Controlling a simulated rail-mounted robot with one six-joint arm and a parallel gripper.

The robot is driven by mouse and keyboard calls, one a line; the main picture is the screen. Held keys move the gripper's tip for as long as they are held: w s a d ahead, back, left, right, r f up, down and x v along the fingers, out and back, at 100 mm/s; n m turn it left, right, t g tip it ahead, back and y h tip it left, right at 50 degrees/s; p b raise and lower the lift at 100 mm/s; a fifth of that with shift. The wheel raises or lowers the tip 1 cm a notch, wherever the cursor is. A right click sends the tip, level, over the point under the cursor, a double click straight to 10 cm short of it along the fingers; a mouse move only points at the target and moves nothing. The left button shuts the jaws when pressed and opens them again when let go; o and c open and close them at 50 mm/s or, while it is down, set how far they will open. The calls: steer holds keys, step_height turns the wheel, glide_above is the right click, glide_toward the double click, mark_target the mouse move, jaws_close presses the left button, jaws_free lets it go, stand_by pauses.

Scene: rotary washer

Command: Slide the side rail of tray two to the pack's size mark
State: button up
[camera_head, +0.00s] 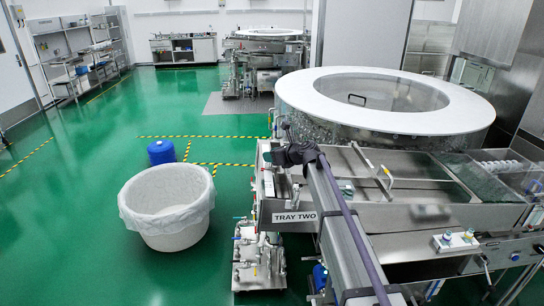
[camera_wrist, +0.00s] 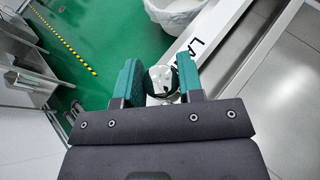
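The tray (camera_head: 385,217) has a steel front edge and a sign reading "TRAY TWO" (camera_head: 294,217). My gripper (camera_head: 287,155) is at the tray's left side, partly hidden by my arm. In the wrist view, the two teal pads of my gripper (camera_wrist: 158,78) stand apart, on either side of a round, shiny knob (camera_wrist: 161,80). The knob nearly fills the gap; whether both pads press on it is unclear. A white strip (camera_wrist: 208,42) with dark letters runs beside it. I cannot make out the side rail or a size mark for certain.
A large round washer (camera_head: 400,118) with a white rim stands behind the tray. A lined white bin (camera_head: 166,222) and a blue container (camera_head: 161,152) stand on the green floor at the left. A thin bar (camera_head: 371,172) crosses the tray. Open floor lies further left.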

jaws_close()
steer(key=s, duration=0.5)
steer(key=shift+d, duration=0.4)
steer(key=o, duration=0.6)
jaws_free()
steer(key=shift+w, duration=0.1)
steer(key=shift+c, duration=0.2)
